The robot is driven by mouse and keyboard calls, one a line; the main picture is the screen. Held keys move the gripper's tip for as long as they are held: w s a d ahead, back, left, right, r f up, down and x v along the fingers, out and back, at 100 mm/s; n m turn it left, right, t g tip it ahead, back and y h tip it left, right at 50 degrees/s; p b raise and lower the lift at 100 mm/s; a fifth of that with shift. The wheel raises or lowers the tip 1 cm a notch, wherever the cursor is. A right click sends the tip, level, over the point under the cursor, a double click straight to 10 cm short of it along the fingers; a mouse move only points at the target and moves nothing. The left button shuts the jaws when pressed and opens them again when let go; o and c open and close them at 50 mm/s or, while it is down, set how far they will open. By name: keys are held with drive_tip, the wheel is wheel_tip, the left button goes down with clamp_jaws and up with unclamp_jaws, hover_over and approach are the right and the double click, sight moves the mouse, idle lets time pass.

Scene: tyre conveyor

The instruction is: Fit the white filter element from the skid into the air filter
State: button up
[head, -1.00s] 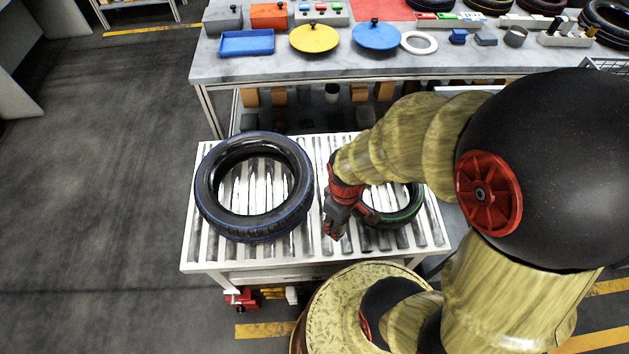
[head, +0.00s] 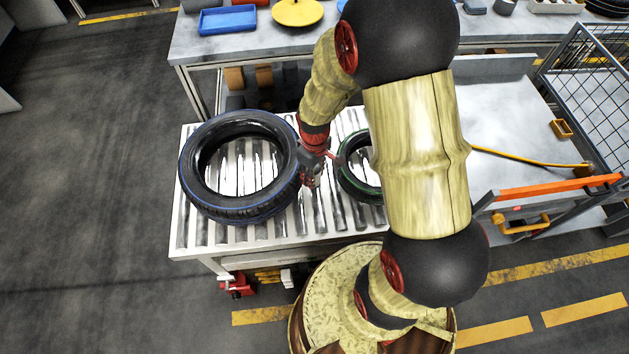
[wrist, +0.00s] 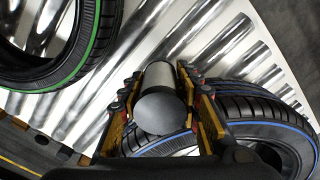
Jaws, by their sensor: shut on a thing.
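My gripper (head: 311,180) is low over the roller conveyor (head: 275,232), between the two tyres and close to the right side of the blue-lined one. In the wrist view my gripper (wrist: 166,118) has its fingers on either side of a plain grey cylinder (wrist: 160,108) and is shut on it. The cylinder's round end faces the camera. It looks grey rather than white, and I cannot tell if it is the filter element. I cannot make out an air filter or a skid.
A blue-lined tyre (head: 212,205) lies flat on the conveyor; a smaller green-lined tyre (head: 346,170) lies right, partly behind my arm. A bench with a blue tray (head: 228,21) and yellow lid (head: 297,12) stands behind. A wire cage (head: 590,85) and orange bar (head: 558,187) are at right.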

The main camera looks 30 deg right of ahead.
drive_tip(key=shift+f+b, duration=0.5)
drive_tip(key=shift+f, duration=1)
drive_tip(key=shift+f, duration=0.2)
drive_tip(key=o, duration=1.2)
drive_tip(key=shift+c, duration=0.2)
drive_tip(key=shift+r, duration=0.2)
